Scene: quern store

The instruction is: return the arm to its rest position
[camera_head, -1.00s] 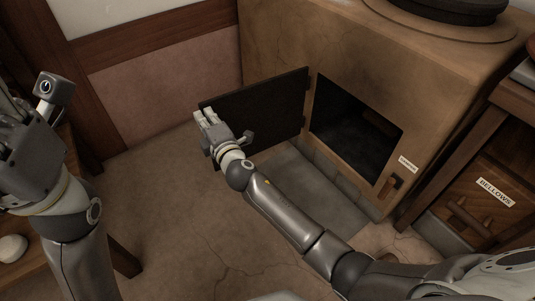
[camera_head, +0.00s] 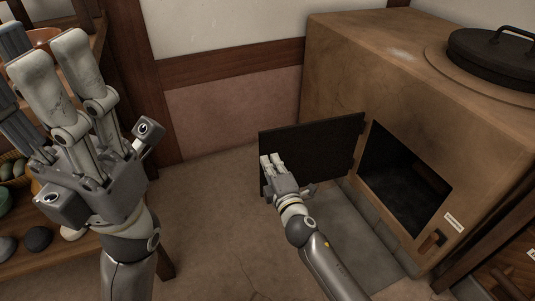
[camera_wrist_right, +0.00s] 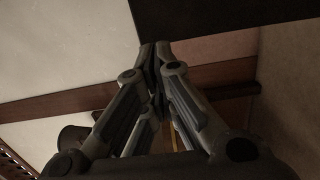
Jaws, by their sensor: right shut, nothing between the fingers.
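My right gripper (camera_head: 271,161) is at the dark open door (camera_head: 325,140) of the brown stove (camera_head: 335,70) in the head view. Its fingers overlap the door's left part in the picture; I cannot tell whether they touch it. In the right wrist view my right gripper (camera_wrist_right: 154,48) shows its fingers drawn together at the tips, with nothing between them. My left gripper (camera_head: 52,55) stands large at the left of the head view, fingers pointing up. Nothing shows held in it, and how far its fingers are apart is unclear.
The stove's square opening (camera_head: 400,180) is dark inside. A black lid with a handle (camera_head: 490,55) sits on top. A wooden shelf (camera_head: 85,250) with stones and a basket stands left, behind my left arm. A wooden drawer unit (camera_head: 490,275) is lower right. Floor between is clear.

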